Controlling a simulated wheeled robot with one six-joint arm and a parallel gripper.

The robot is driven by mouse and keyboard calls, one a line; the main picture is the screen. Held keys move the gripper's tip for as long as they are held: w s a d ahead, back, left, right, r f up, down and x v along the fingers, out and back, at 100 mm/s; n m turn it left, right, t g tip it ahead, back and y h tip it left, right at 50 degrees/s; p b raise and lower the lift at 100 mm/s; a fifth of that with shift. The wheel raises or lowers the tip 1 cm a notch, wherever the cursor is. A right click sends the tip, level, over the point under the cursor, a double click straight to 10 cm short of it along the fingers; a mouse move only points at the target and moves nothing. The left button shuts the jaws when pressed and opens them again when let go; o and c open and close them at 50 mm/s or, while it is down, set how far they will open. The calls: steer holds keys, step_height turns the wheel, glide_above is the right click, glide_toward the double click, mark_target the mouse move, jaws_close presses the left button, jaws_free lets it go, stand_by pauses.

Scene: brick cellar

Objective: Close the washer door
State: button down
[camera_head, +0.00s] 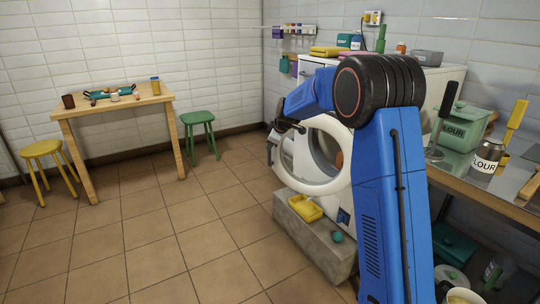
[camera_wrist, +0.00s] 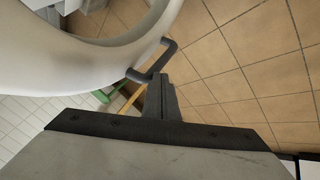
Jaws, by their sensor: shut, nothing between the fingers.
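The washer (camera_head: 312,219) is a white front-loader on a grey stone block, partly hidden behind my blue arm. Its round door (camera_head: 291,162) is a white ring that stands open, swung out to the left. In the wrist view the door's pale curved rim (camera_wrist: 90,62) fills the upper left, with a dark bar handle (camera_wrist: 170,52) on its edge. My gripper (camera_wrist: 164,84) is shut and empty, its fingertips close beside the handle. I cannot tell whether they touch. In the head view my gripper (camera_head: 284,126) is at the door's upper left edge, small and dark.
A counter (camera_head: 500,178) with jars is at the right. A wooden table (camera_head: 112,106), a yellow stool (camera_head: 42,150) and a green stool (camera_head: 198,118) stand left. The tiled floor between is clear.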

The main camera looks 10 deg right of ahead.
steer(key=w+d+m+h, duration=0.4)
steer(key=w+d+m, duration=0.3)
steer(key=w+d, duration=0.9)
steer(key=w, duration=0.2)
steer(key=shift+w, duration=0.4)
steer(key=shift+a, duration=0.1)
